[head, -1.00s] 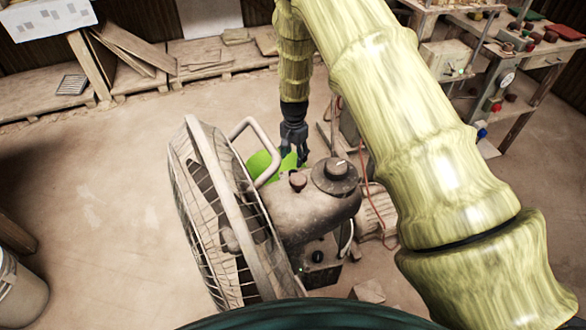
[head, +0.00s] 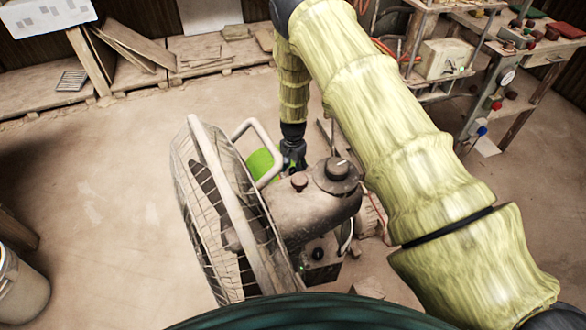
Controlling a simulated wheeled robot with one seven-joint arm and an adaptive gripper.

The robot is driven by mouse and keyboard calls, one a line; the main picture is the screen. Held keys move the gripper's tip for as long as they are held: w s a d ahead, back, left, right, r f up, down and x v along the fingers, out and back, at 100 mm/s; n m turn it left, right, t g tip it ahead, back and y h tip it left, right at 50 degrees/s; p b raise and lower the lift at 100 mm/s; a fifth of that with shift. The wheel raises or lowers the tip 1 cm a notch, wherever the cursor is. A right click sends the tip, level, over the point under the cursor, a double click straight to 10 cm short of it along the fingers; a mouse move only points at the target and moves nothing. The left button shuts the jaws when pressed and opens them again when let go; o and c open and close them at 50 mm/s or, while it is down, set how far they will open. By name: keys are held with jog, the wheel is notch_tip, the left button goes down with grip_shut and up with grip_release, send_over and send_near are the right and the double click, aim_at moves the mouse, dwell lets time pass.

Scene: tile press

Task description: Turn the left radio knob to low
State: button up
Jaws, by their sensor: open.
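No thing in the head view is clearly a radio with a left knob. A pale boxy unit (head: 445,58) with a small green light stands on the shelf at upper right. I cannot tell if it is the radio, and its knobs are too small to make out. My gripper (head: 293,162) points down behind the fan machine, near a bright green object, far to the left of the pale unit. It is open, its fingertips partly hidden by the machine, and I see nothing held in it.
A workbench (head: 545,62) with small items is at upper right. A bucket (head: 20,290) is at lower left. Open floor lies at left.

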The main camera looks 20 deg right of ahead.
jog(key=shift+c, duration=0.2)
jog(key=c, duration=1)
